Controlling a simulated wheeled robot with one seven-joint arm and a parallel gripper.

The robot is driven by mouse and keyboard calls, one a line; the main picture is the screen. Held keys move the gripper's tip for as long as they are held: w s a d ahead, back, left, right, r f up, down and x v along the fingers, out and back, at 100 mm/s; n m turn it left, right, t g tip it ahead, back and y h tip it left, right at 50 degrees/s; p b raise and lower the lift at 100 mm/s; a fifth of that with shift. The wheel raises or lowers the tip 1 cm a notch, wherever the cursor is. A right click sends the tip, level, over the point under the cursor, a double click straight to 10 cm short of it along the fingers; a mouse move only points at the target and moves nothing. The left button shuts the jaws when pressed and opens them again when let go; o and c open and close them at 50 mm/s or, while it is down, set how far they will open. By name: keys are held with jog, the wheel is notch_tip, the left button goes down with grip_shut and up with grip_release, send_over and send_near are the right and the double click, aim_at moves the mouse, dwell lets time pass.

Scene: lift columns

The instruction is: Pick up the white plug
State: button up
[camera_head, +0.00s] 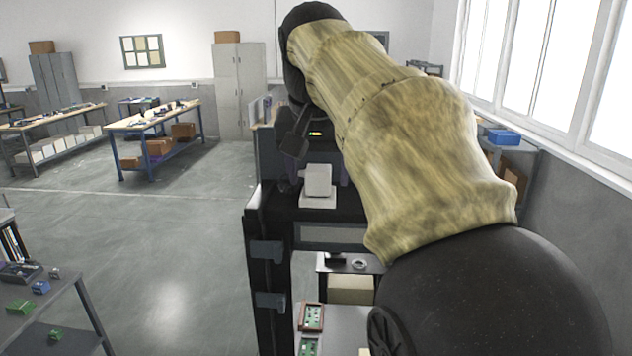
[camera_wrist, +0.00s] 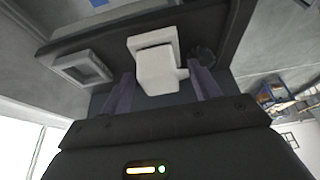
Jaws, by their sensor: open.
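The white plug (camera_head: 318,180) is a blocky piece on a flat white base, on top of a dark stand. In the wrist view the plug (camera_wrist: 158,72) lies between the two purple-grey fingers of my gripper (camera_wrist: 162,80). The fingers are apart, with a gap showing on both sides of the plug; a small stub on its right side comes close to the right finger. In the head view my gripper (camera_head: 317,166) is just behind the plug, partly hidden by my arm. Whether a finger touches the plug cannot be told.
A grey square socket-like frame (camera_wrist: 86,68) and a dark round knob (camera_wrist: 204,55) sit on the same dark surface, either side of the plug. Shelves with small parts (camera_head: 312,317) are below. Workbenches (camera_head: 155,120) stand far left; open floor lies between.

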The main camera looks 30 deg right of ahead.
aim_at(318, 167)
jog(key=c, duration=1)
jog(key=shift+r, duration=0.1)
jog(key=shift+w+r, duration=0.1)
jog(key=shift+r, duration=0.5)
notch_tip(318, 167, up, 9)
jog(key=shift+f+p, duration=0.15)
jog(key=shift+p, duration=0.6)
